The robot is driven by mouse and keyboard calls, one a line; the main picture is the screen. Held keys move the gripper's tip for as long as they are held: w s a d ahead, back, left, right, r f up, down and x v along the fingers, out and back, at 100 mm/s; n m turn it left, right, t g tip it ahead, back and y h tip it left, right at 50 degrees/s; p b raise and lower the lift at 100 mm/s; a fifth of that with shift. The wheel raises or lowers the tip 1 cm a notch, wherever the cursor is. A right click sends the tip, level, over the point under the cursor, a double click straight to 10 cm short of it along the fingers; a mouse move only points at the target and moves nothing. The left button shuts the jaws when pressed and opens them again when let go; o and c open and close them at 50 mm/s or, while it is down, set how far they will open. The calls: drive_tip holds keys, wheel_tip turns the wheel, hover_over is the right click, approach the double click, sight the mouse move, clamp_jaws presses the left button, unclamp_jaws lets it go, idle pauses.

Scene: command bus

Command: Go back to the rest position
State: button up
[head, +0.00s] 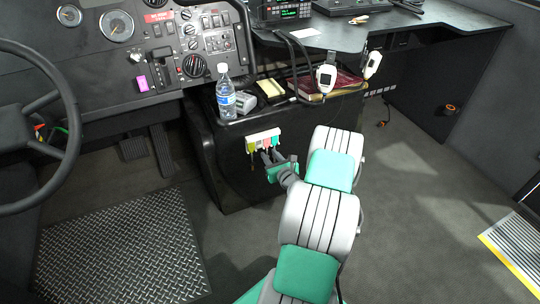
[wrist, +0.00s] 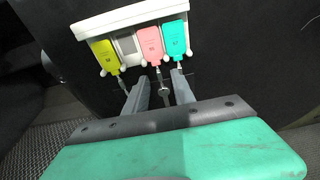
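A white key rack (head: 263,136) is fixed to the front of the dark console, and it fills the top of the wrist view (wrist: 130,20). A yellow tag (wrist: 105,56), a pink tag (wrist: 151,46) and a teal tag (wrist: 175,40) hang from it. Between yellow and pink is a bare grey spot with no tag. My gripper (head: 268,158) is just below and in front of the rack. In the wrist view its two grey fingers (wrist: 161,82) stand apart, below the pink and teal tags. A thin metal key shows in the gap, not visibly gripped.
The steering wheel (head: 40,130) is at left. Open floor (head: 415,200) lies to the right.

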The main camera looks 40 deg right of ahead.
drive_tip(key=shift+v, duration=1.05)
drive_tip(key=f+v, duration=0.1)
drive_tip(key=v, duration=0.6)
drive_tip(key=shift+f+p, duration=0.35)
